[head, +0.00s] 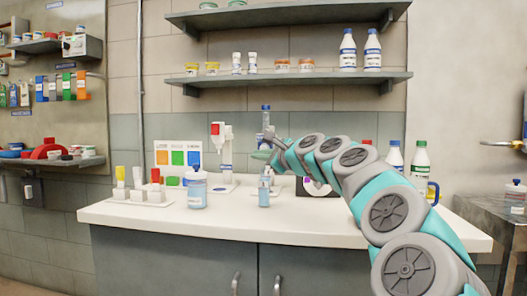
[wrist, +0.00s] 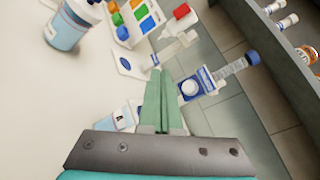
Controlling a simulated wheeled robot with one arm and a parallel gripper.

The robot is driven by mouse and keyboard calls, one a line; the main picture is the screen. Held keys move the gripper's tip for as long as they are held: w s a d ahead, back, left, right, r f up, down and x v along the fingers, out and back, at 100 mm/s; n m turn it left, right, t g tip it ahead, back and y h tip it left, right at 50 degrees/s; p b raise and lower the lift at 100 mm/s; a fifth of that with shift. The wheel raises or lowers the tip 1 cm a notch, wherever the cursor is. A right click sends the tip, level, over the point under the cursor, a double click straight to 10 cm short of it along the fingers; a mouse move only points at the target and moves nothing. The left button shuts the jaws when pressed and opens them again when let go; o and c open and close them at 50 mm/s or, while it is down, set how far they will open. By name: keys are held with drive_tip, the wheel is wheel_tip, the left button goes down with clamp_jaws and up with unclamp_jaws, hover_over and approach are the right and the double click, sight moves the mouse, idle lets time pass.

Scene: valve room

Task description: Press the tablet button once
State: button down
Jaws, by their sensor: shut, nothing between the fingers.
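A dispenser (wrist: 212,82) with a clear tube and blue cap shows in the wrist view. A round white button (wrist: 189,88) sits on its blue front plate. In the head view the blue-capped tube (head: 266,116) rises behind my gripper, and its lower part is hidden. My gripper (wrist: 160,76) is shut and empty. Its green fingertips are beside the button, to its left in the wrist view, and contact cannot be told. In the head view my gripper (head: 264,150) is above the counter. A second dispenser with a red cap (head: 217,130) stands to the left.
A small bottle (head: 264,190) stands below my gripper. A larger bottle (head: 197,188), a colour chart (head: 178,157) and capped vials (head: 137,183) stand left on the white counter (head: 315,223). White bottles (head: 420,160) stand right, partly behind my arm. Shelves (head: 290,80) hang above.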

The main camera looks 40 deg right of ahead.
drive_tip(key=w+d+p, duration=0.1)
drive_tip(key=w+d, duration=0.4)
drive_tip(key=d, duration=0.1)
drive_tip(key=shift+w+d+p, duration=0.3)
drive_tip(key=shift+w+p, duration=0.1)
idle(0.3)
drive_tip(key=shift+w+d, duration=0.1)
idle(1.9)
drive_tip(key=shift+w+d+p, duration=0.15)
drive_tip(key=shift+d+p, duration=0.05)
drive_tip(key=shift+p, duration=0.15)
drive_tip(key=shift+w+d, duration=0.35)
drive_tip(key=shift+d, duration=0.05)
idle(0.8)
drive_tip(key=shift+s, duration=0.1)
drive_tip(key=shift+s+a, duration=0.55)
drive_tip(key=shift+a, duration=0.15)
